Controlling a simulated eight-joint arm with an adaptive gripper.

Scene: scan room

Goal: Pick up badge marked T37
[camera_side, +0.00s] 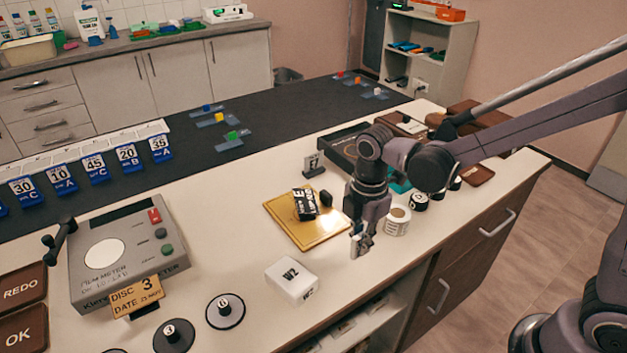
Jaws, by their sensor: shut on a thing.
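My gripper (361,242) points down over the front part of the white counter, between the yellow tray and the roll of labels. It is shut on a small pale thing that is mostly hidden by the fingers. I cannot read any marking on it, so I cannot tell if it is the badge T37. No marking T37 is legible anywhere else in the view.
A yellow tray (286,232) with a black block marked E (305,203) lies left of my gripper. A white box marked W2 (291,279) stands at the front left. A label roll (397,220) stands close on the right. A meter (128,250) is further left.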

